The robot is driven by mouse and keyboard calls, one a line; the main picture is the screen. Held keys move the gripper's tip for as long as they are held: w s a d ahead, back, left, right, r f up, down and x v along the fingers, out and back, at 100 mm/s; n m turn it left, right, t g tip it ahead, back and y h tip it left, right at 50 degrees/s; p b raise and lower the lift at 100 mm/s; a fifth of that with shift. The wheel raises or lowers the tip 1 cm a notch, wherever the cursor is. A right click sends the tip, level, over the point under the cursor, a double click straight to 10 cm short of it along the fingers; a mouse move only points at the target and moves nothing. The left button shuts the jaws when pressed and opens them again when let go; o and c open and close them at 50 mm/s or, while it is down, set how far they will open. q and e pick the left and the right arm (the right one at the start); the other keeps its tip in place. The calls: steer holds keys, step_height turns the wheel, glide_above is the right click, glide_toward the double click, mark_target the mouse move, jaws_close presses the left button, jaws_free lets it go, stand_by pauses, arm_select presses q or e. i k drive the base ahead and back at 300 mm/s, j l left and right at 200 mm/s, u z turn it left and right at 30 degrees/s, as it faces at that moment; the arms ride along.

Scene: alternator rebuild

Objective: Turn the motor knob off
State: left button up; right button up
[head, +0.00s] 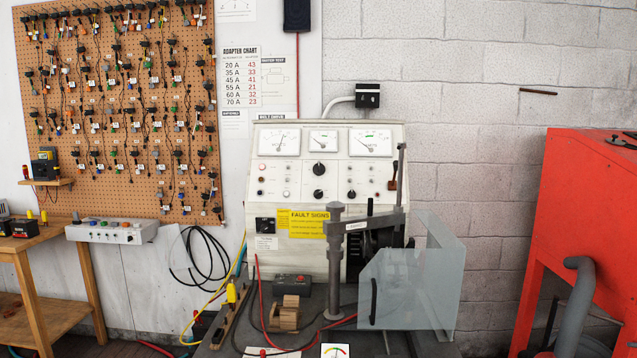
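A white test bench panel (330,215) stands against the wall in the middle of the head view. Two larger black knobs sit one above the other at its centre: an upper knob (319,170) and a lower knob (319,194). Smaller knobs and lamps flank them. A black switch plate (265,225) is at the panel's lower left. The labels are too small to read, so I cannot tell which knob is the motor knob or its setting. Neither of my grippers is in view.
A grey post with a horizontal arm (335,262) and a clear guard (412,288) stand before the panel's lower right. A wooden block (285,314) and cables lie on the bench top. A red cabinet (585,220) is at right, a wooden table (35,240) at left.

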mark_target(317, 194)
steer(key=i+j, duration=0.2)
steer(key=j, duration=0.15)
steer(key=i+j, duration=0.2)
steer(key=i+j+z, duration=0.1)
steer(key=j, duration=0.35)
steer(key=i+j, duration=0.45)
steer(key=j, duration=0.25)
steer(key=i+j+z, duration=0.1)
steer(key=j, duration=0.25)
steer(key=i, duration=0.1)
